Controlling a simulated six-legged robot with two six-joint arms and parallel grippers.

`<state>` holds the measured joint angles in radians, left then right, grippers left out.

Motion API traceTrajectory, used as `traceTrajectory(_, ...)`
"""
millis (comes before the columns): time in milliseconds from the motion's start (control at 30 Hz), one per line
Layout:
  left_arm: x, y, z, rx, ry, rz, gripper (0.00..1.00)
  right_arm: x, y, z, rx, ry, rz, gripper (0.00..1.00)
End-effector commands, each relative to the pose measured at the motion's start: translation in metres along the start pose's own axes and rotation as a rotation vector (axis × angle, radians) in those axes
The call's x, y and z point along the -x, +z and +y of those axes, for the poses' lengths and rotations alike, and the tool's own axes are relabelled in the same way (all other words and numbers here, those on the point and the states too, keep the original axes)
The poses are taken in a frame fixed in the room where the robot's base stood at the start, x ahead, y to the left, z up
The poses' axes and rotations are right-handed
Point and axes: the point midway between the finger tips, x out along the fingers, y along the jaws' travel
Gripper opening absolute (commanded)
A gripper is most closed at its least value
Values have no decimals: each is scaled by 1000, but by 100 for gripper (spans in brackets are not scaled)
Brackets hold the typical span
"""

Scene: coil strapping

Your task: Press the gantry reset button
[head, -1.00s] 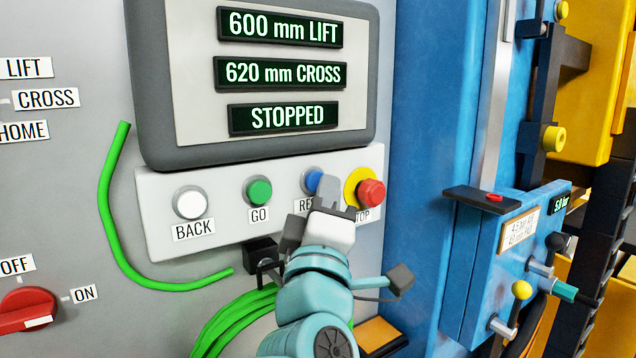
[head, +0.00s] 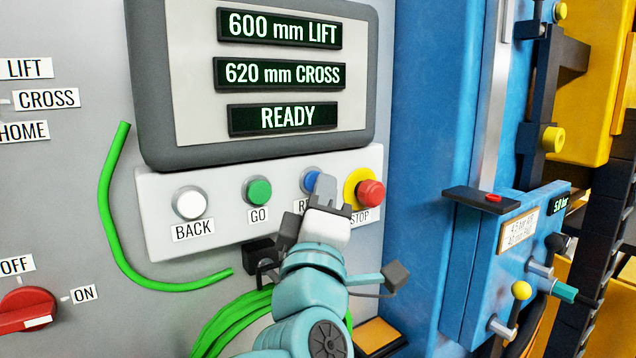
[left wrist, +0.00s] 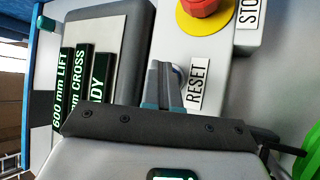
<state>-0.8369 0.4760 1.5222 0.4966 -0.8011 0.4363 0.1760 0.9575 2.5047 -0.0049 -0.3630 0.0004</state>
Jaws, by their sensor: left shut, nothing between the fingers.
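The blue reset button (head: 311,181) is on the light grey button strip, between the green GO button (head: 259,191) and the red stop button (head: 370,193). My left gripper (head: 325,187) is shut and empty, with its fingertips at the reset button and covering part of it. In the left wrist view the shut fingers (left wrist: 164,84) reach the button beside the RESET label (left wrist: 198,84). I cannot tell whether they touch it. The display (head: 285,118) reads 600 mm LIFT, 620 mm CROSS and READY. My right gripper is not in view.
The red stop button in its yellow ring is close to the right of my gripper. A white BACK button (head: 190,203) is at the left. A green cable (head: 110,200) hangs on the cabinet. A blue unit with levers (head: 515,265) stands at the right.

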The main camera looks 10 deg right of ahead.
Motion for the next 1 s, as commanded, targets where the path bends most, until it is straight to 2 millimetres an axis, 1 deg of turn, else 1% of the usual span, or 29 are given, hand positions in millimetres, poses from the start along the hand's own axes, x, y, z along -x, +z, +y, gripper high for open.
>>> traceTrajectory(400, 13, 8, 8, 1, 1, 3, 0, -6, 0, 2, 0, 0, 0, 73)
traceTrajectory(733, 14, 9, 10, 1, 1, 1, 0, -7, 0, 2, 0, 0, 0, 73)
traceTrajectory(1000, 32, 23, 22, 0, 2, 0, 0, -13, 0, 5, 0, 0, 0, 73)
